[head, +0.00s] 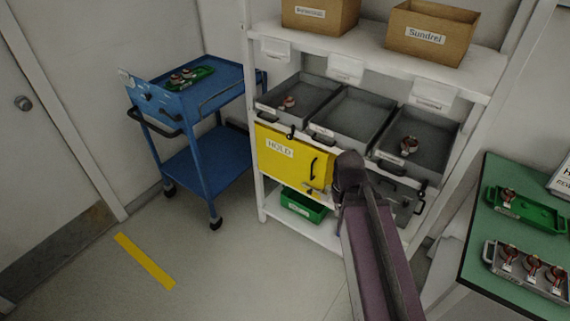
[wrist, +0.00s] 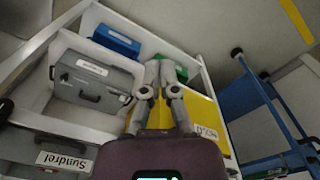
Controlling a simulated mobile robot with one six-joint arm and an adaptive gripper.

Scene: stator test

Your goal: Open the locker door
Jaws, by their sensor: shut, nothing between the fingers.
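The locker has a yellow door (head: 282,165) with a HOLD label, in the rack below the grey bins. It looks closed. A dark upright handle (head: 313,168) is on its right side. In the wrist view the yellow door (wrist: 203,112) is right of my fingers, seen at a slant and partly covered by them. My gripper (head: 313,188) is in front of the door's lower right part, just below the handle; I cannot tell whether it touches. In the wrist view my gripper (wrist: 159,68) has its fingertips together and nothing between them. The handle is not clear in that view.
A green bin (head: 302,205) sits on the shelf below. A blue cart (head: 205,140) stands left of the rack, and a green-topped table (head: 480,235) is at the right. The floor in front is clear.

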